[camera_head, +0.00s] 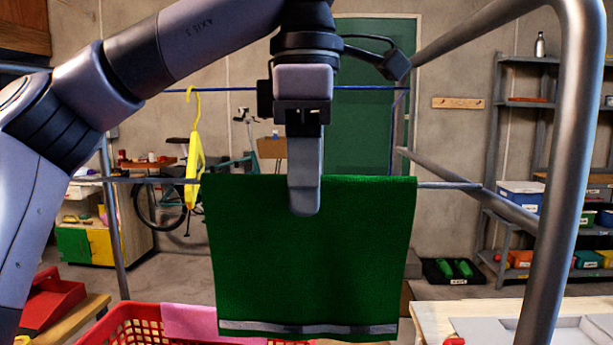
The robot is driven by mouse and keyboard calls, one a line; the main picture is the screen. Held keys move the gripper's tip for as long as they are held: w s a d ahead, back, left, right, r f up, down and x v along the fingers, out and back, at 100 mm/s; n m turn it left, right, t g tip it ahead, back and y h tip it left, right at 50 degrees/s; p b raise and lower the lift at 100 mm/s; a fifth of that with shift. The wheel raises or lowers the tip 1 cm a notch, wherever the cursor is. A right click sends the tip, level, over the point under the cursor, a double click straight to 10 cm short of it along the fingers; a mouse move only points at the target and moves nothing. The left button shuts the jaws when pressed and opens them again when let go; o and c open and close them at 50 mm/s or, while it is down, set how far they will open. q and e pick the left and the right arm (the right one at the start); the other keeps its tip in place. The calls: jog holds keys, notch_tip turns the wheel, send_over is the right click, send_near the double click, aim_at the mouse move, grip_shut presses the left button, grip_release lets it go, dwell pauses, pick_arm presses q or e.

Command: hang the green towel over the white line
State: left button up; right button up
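The green towel (255,255) hangs spread out in the middle, with a pale stripe near its bottom edge. Its top edge lies level with a pale grey-white line (448,185), which shows on both sides of it and is hidden behind it; the towel appears draped over this line. My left gripper (304,200) comes down from above, with a finger in front of the towel's top middle. Only one finger shows, edge-on, so whether it is open or shut on the towel cannot be told. My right gripper is not in view.
A blue line (375,88) runs higher up. A yellow hanger (194,160) hangs left of the towel. Metal frame posts (565,170) stand at the sides. A red basket (130,325) with a pink cloth (205,322) is below left, and a worktop (470,318) below right.

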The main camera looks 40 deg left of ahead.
pick_arm(q)
jog(key=shift+r, duration=0.1)
notch_tip(320, 180, up, 7)
jog(key=p, duration=0.4)
jog(key=shift+p, duration=0.3)
